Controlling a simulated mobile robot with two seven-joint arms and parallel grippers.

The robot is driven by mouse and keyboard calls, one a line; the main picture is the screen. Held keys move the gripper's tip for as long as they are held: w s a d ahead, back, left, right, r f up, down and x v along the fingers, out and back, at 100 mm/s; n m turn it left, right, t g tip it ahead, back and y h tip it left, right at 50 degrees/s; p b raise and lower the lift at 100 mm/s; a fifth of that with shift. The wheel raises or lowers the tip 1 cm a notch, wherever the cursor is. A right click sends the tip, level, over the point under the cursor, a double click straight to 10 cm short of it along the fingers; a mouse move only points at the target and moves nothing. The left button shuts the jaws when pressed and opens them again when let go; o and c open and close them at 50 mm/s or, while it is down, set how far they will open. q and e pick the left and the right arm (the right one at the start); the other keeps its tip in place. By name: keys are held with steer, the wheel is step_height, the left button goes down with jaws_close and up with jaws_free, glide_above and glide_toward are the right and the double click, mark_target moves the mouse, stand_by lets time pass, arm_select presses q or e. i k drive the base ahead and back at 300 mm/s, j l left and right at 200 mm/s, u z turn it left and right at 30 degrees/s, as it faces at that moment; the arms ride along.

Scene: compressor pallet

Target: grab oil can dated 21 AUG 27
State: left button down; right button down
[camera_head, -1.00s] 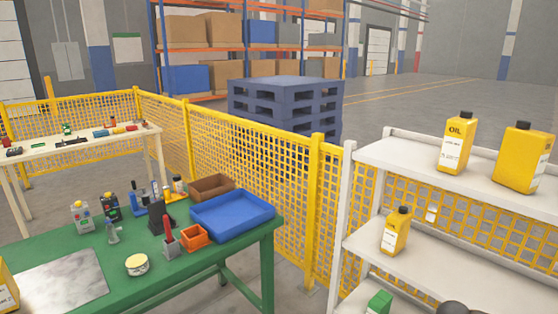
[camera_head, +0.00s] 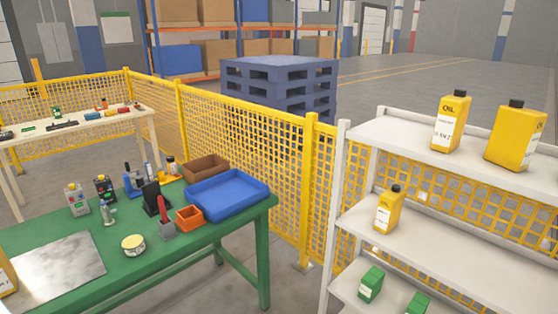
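Yellow oil cans with black caps and white labels stand on the white shelf rack at the right. A tall oil can (camera_head: 450,122) marked OIL and a wider oil can (camera_head: 515,135) stand on the top shelf. A smaller oil can (camera_head: 389,209) stands on the middle shelf. Part of another yellow can (camera_head: 6,277) shows at the left edge on the green table. The label dates are too small to read with certainty. Neither of my grippers is in view.
The white shelf rack (camera_head: 445,152) also holds green boxes (camera_head: 371,284) low down. The green table (camera_head: 180,262) carries a blue tray (camera_head: 228,194), an orange bin (camera_head: 189,216) and small tools. A yellow mesh fence (camera_head: 240,135) runs behind. Floor shows between table and rack.

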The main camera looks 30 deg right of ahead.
mark_target(389, 204)
steer(key=z, duration=1.7)
steer(key=i+j+u, duration=0.15)
steer(key=i+j, duration=0.45)
